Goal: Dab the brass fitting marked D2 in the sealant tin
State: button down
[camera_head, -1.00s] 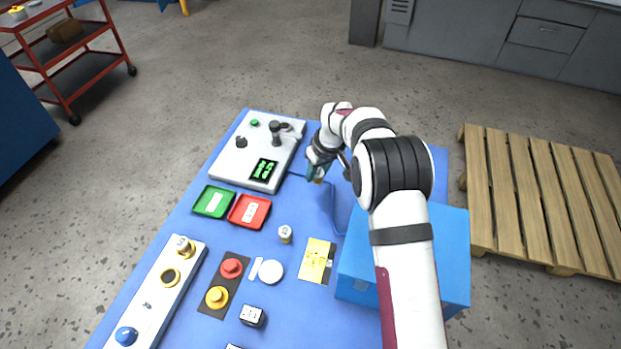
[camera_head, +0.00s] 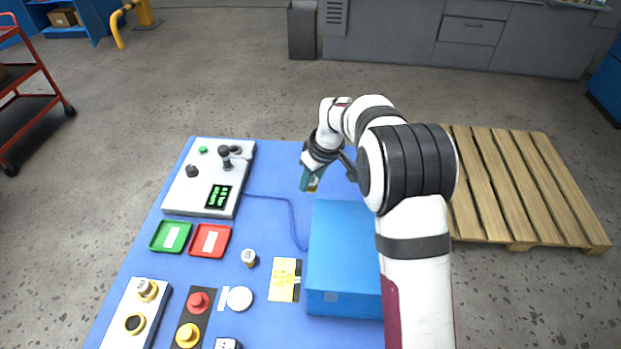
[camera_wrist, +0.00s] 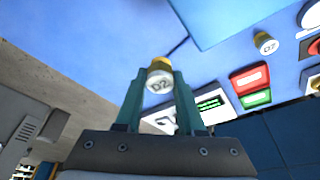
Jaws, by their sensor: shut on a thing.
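My gripper (camera_wrist: 158,85) is shut on the brass fitting marked D2 (camera_wrist: 160,78), whose pale end face shows the mark in the wrist view. In the head view my gripper (camera_head: 311,184) is over the far part of the blue table, behind the blue box, with a little of the brass showing between the fingers. A round white disc (camera_head: 239,299) with a pale label strip beside it lies near the table's front; it may be the sealant tin, but I cannot tell.
A second brass fitting (camera_head: 248,258) stands near the red tray (camera_head: 210,241) and green tray (camera_head: 170,237). A grey control console (camera_head: 205,180) is at the back left. The blue box (camera_head: 345,250) stands right of a yellow card (camera_head: 285,279). A cable crosses the table.

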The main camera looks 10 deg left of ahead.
jog(key=s+a+f+n+g+y, duration=0.1)
jog(key=s+a+f+n+g, duration=0.1)
jog(key=s+a+n, duration=0.75)
jog(key=n+g+h, duration=0.1)
jog(key=n+g, duration=0.2)
jog(key=n, duration=0.6)
send_over(235, 302)
jog(key=f, duration=0.1)
jog(key=shift+m, duration=0.25)
jog(key=shift+w+d+f, duration=0.1)
jog(key=shift+w+f, duration=0.05)
jog(key=shift+f, duration=0.85)
jog(key=shift+w+d+f, duration=0.1)
jog(key=shift+d+f, duration=0.05)
jog(key=shift+f, duration=0.8)
jog(key=shift+w+d+f, duration=0.1)
jog(key=shift+w+f, duration=0.05)
jog(key=shift+f, duration=0.85)
jog(key=shift+f, duration=0.55)
notch_tip(235, 302, up, 7)
jog(key=shift+r, duration=0.1)
